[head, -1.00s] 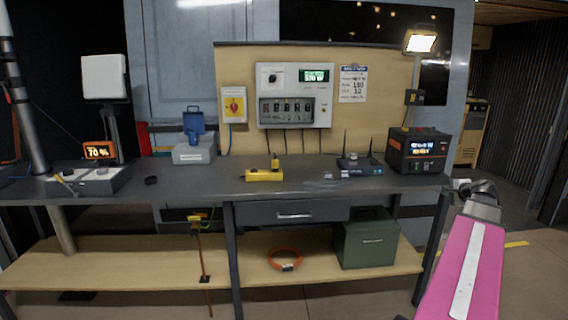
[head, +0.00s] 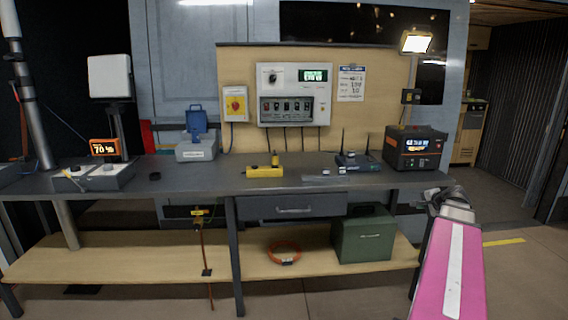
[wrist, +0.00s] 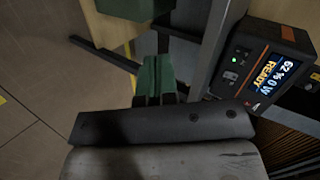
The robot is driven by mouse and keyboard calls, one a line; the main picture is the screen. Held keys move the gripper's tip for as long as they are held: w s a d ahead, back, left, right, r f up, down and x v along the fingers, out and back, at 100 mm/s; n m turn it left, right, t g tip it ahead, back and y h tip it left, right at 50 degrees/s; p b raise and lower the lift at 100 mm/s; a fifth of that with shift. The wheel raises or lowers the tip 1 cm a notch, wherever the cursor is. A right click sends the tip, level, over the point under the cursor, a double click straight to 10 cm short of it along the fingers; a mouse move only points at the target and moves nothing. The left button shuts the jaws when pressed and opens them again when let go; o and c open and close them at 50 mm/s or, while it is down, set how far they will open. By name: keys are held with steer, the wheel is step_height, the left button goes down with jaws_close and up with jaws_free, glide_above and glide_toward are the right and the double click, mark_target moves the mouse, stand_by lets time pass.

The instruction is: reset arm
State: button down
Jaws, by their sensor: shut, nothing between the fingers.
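My gripper (wrist: 159,62) shows in the wrist view as two green fingers lying together, shut and empty, beyond a dark bar. It points down toward the floor near the right end of the workbench. In the head view my pink arm (head: 451,268) rises at the lower right, in front of the bench's right end. The dark end of that arm section (head: 450,200) is at bench-top height, and I cannot make out the fingers there.
The workbench (head: 225,180) spans the view. A black power station (head: 415,148) stands at its right end; the wrist view shows it close on the right (wrist: 262,65). A green case (head: 362,238) is on the lower shelf. Open floor (head: 520,270) lies to the right.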

steer(key=s+a+f+n+g, duration=0.3)
steer(key=a+f, duration=0.4)
steer(key=a, duration=0.4)
steer(key=s+a+f+n+g+h, duration=0.1)
steer(key=s+a+f+n+g, duration=0.3)
steer(key=a, duration=0.8)
steer(key=s+a+f+n+g+h, duration=0.1)
steer(key=s+a+f+n+g, duration=0.2)
steer(key=s+a+f+n, duration=0.4)
steer(key=a+f, duration=0.4)
steer(key=shift+s+a+g, duration=0.25)
steer(key=shift+g, duration=0.15)
steer(key=shift+f, duration=0.1)
